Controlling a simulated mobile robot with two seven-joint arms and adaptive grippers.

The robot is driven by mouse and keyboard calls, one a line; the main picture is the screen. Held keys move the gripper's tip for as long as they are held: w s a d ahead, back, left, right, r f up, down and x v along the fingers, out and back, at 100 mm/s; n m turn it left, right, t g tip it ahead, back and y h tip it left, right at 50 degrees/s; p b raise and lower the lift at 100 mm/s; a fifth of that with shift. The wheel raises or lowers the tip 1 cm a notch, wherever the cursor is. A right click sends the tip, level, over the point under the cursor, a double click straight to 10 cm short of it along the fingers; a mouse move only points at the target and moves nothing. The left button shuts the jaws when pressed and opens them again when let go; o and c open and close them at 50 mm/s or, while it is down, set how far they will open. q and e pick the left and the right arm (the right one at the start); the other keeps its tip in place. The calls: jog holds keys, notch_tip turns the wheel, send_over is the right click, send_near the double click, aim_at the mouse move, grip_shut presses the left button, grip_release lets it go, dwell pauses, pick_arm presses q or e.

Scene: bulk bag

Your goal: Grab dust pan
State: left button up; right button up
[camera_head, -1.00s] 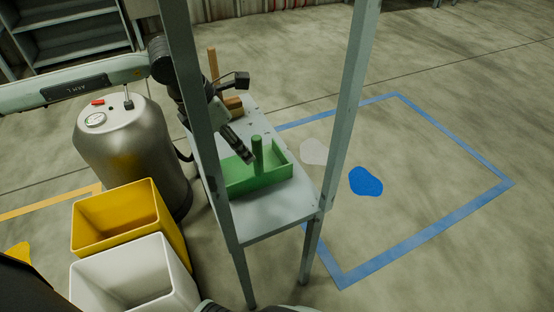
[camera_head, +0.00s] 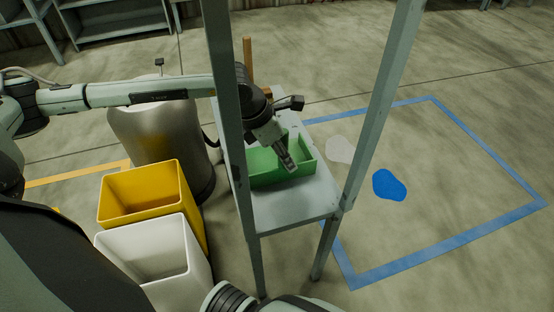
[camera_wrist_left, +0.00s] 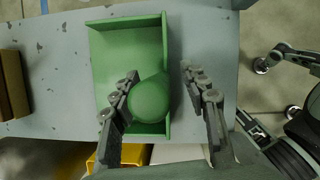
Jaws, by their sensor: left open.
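The green dust pan (camera_head: 305,153) sits on the grey stand inside the frame posts. The left wrist view shows the dust pan (camera_wrist_left: 125,50) from above, with its upright handle (camera_wrist_left: 150,98) as a round green end. My left gripper (camera_head: 290,166) is over the pan and hides most of the handle in the head view. In the left wrist view my left gripper (camera_wrist_left: 160,75) is open, with the handle between its fingers in the picture, nearer the left finger.
Two grey posts (camera_head: 228,130) rise from the front of the stand (camera_head: 290,208). Yellow (camera_head: 150,190) and white (camera_head: 155,255) bins and a metal tank (camera_head: 160,135) stand to the left. A brown wooden-handled thing (camera_head: 248,62) is behind the pan. A blue-outlined floor area (camera_head: 450,240) lies right.

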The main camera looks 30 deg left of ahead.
pick_arm(q)
jog(key=shift+c, duration=0.6)
grip_shut()
jog(key=shift+r, duration=0.1)
